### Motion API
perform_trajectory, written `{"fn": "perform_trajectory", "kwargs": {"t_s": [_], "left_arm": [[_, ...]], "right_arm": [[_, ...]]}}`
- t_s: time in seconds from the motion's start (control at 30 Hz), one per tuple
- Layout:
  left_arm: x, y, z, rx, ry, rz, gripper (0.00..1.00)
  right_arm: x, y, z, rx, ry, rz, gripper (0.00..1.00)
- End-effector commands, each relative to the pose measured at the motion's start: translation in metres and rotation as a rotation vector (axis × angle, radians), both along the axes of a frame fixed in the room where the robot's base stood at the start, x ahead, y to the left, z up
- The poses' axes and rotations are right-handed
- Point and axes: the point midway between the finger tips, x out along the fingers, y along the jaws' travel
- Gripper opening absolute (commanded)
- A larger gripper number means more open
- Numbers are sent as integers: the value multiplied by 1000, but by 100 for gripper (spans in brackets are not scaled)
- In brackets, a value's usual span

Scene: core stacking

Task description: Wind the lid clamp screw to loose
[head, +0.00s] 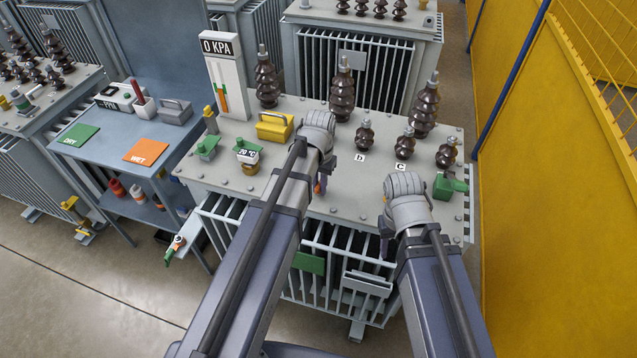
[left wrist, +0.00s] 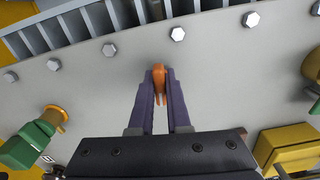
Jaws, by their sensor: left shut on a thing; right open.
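My left gripper (head: 320,184) is over the front part of the grey transformer lid (head: 345,195). In the left wrist view its two purple fingers (left wrist: 159,88) are shut on a small orange piece (left wrist: 158,75) near the lid's bolted edge. I take this piece to be the clamp screw's handle; its lower part and any thread are hidden. In the head view my left arm covers most of it. My right gripper (head: 386,238) is open by the front right of the lid, apart from the left one; its fingers are largely hidden by its own wrist.
Brown bushings (head: 341,95) stand on the lid behind. A yellow box (head: 273,127), a gauge marked 0 KPA (head: 226,85) and a green valve (head: 450,185) are also on it. A blue bench (head: 110,130) is at the left, a yellow wall (head: 550,180) at the right.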

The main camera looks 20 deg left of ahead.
Motion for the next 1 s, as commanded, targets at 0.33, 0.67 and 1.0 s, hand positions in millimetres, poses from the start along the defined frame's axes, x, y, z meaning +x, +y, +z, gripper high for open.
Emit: {"fn": "perform_trajectory", "kwargs": {"t_s": [0.33,0.67,1.0], "left_arm": [[0,0,0,0,0,0,0],[0,0,0,0,0,67,30],[0,0,0,0,0,66,50]], "right_arm": [[0,0,0,0,0,0,45],[0,0,0,0,0,0,45],[0,0,0,0,0,0,45]]}}
